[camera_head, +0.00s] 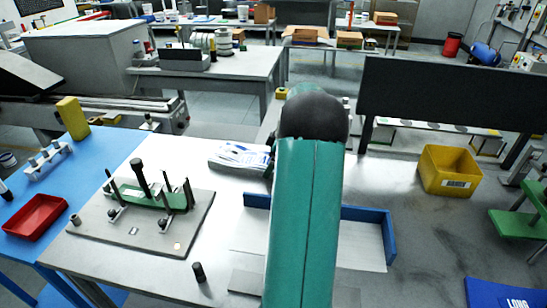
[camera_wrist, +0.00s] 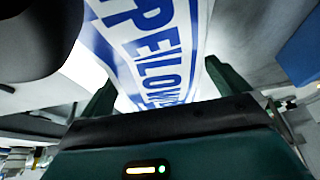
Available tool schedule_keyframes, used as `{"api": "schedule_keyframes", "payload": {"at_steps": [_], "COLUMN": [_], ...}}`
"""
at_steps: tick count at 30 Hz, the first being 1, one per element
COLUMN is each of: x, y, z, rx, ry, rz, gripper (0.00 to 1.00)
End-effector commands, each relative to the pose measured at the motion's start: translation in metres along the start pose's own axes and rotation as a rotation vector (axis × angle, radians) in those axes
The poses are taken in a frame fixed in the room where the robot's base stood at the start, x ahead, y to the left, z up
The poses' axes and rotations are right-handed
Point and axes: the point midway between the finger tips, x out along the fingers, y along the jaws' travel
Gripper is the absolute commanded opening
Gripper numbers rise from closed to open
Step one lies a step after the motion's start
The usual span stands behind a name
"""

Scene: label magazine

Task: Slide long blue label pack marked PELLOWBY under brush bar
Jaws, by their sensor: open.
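The long label pack (camera_wrist: 155,60) fills the middle of the wrist view, white with blue bands and large blue letters reading about "PELLOW"; its far end runs out of the picture. My gripper (camera_wrist: 160,76) is open, with one dark green finger on each side of the pack. I cannot tell whether either finger touches it. In the head view my green arm hides the gripper and the pack. A fixture with a green bar (camera_head: 150,197) and black posts stands on a grey plate (camera_head: 180,240) at the left. I cannot make out which part is the brush bar.
A blue-edged tray (camera_head: 388,240) lies partly behind my arm on the pale table. A white and blue bundle (camera_head: 238,157) lies near the table's back edge. A short black peg (camera_head: 198,272) stands in front. A red tray (camera_head: 36,217) sits on the blue table.

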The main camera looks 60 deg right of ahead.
Motion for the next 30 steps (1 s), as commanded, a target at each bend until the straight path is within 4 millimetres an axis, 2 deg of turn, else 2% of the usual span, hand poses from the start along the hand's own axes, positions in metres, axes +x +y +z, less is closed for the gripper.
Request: {"api": "schedule_keyframes", "payload": {"at_steps": [3,12,13,30], "x": [0.000,-0.001,-0.001,0.006], "y": [0.000,0.001,0.001,0.001], "z": [0.000,0.000,0.000,-0.019], "rx": [0.000,0.000,0.000,-0.001], "ry": [0.000,0.001,0.001,0.000], "rz": [0.000,0.002,0.002,0.002], "gripper": [1.00,0.41,0.39,0.39]}}
